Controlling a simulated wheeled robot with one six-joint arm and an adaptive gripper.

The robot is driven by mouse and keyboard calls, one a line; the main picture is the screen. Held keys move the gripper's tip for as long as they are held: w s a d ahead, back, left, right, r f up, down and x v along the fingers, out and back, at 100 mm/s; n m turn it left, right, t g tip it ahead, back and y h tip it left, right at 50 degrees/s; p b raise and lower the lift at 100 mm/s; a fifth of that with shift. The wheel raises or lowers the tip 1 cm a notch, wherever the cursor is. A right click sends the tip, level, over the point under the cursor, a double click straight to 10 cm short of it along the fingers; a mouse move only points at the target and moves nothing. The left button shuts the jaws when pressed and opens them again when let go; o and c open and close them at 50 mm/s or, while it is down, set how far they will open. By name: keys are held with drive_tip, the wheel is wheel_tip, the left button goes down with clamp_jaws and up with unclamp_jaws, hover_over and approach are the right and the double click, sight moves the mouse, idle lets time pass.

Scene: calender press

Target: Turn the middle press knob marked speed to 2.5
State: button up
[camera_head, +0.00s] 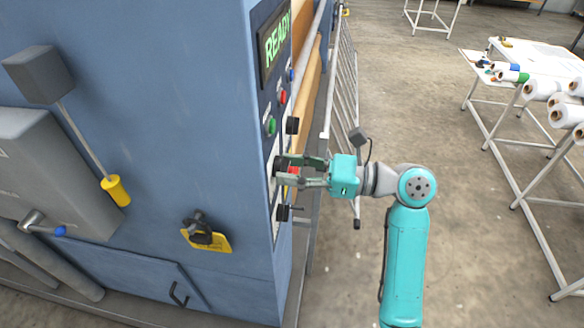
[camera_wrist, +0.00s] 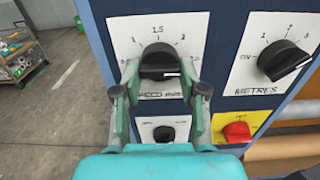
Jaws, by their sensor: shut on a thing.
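The black speed knob (camera_wrist: 158,62) sits on a white dial plate (camera_wrist: 190,30) in the wrist view. Numbers such as 1, 1.5 and 2 show around its top, and the label below it is partly hidden by my fingers. My gripper (camera_wrist: 160,90) has one finger on each side of the knob and is shut on it. I cannot read surely which number the knob points at. In the head view my gripper (camera_head: 284,172) reaches from the right to the middle of the panel's column of knobs, and its fingers mostly hide the knob.
A METRES knob (camera_wrist: 284,62) stands to the right, a smaller black knob (camera_wrist: 163,133) below, and a red knob (camera_wrist: 237,131) on a yellow plate at lower right. The blue press cabinet (camera_head: 170,120) has a READY display (camera_head: 275,45). Open floor lies right of it.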

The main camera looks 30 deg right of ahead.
drive_tip(key=shift+f, duration=0.1)
drive_tip(key=o, duration=1.1)
drive_tip(key=shift+o, duration=0.2)
drive_tip(key=v, duration=1.2)
